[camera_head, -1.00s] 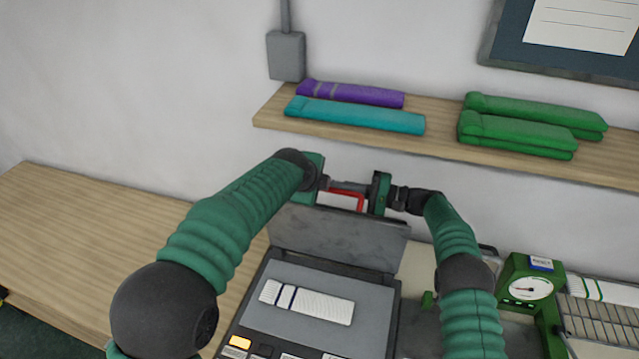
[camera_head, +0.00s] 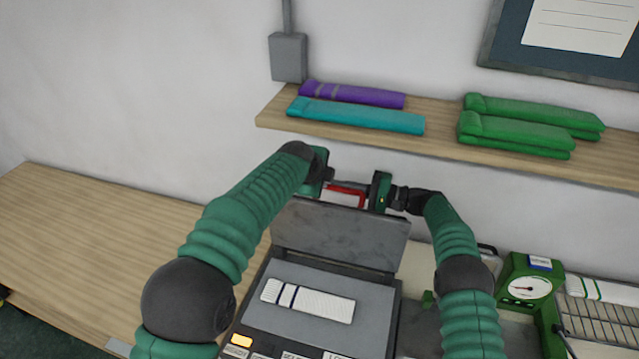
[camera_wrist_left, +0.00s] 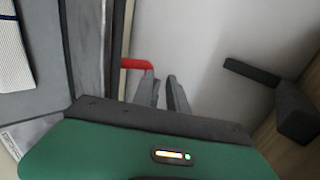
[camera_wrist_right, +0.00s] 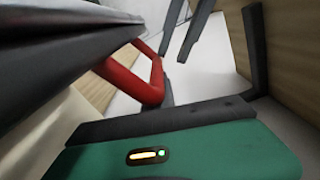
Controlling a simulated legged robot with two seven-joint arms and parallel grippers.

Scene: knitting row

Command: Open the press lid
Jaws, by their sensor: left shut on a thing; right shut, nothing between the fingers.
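The press (camera_head: 384,318) stands in front of me with its grey lid (camera_head: 340,236) raised at the back. A white knitted piece with dark stripes (camera_head: 312,300) lies on the press bed. A red handle (camera_head: 346,190) is on the lid's far side; it also shows in the right wrist view (camera_wrist_right: 152,82). My left gripper (camera_head: 334,180) is shut on the red handle at its left end. My right gripper (camera_head: 368,190) is shut and empty beside the handle's right end; its fingertips are hard to make out.
A shelf (camera_head: 440,145) behind holds purple, teal and green folded knits. A green dial gauge (camera_head: 528,288) and a wire rack (camera_head: 600,318) stand at the right. The wooden table (camera_head: 90,240) is clear at the left.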

